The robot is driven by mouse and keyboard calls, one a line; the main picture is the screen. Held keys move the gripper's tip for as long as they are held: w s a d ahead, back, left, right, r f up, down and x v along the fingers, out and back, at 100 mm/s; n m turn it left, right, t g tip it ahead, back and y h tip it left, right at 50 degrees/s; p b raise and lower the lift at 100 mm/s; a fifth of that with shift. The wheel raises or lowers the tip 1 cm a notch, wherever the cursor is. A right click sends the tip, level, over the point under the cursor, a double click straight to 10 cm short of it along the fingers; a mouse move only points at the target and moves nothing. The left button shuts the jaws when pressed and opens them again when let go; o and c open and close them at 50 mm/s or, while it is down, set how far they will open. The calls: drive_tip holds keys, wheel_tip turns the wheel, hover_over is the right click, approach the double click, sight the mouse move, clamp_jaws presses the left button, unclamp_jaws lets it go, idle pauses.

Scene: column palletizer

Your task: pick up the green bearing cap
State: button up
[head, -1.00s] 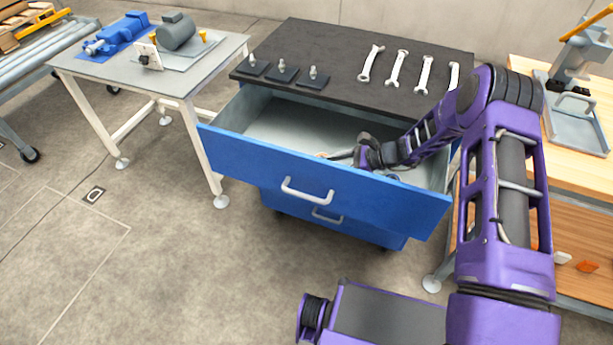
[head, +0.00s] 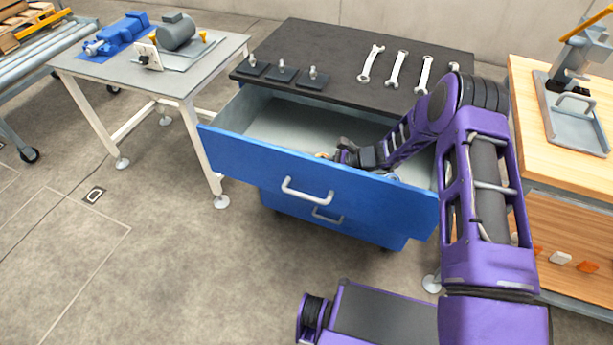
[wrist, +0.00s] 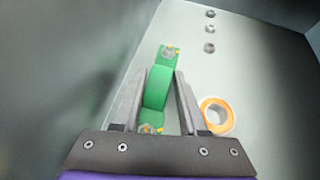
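The green bearing cap (wrist: 156,88) lies on the drawer floor in the wrist view, with bolt-like yellowish ends. My gripper (wrist: 162,82) has one finger on each side of it. The fingers look open, with small gaps visible beside the cap; I cannot tell whether either touches it. In the head view my gripper (head: 343,153) reaches down inside the open blue drawer (head: 320,190). The cap is hidden there behind the gripper and the drawer front.
An orange-and-white ring (wrist: 217,115) lies right of the gripper on the drawer floor. Several small grey round parts (wrist: 210,30) lie farther off. Drawer walls surround the gripper. Wrenches (head: 396,70) lie on the black cabinet top (head: 330,45).

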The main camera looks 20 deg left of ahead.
clamp_jaws()
idle(1.0)
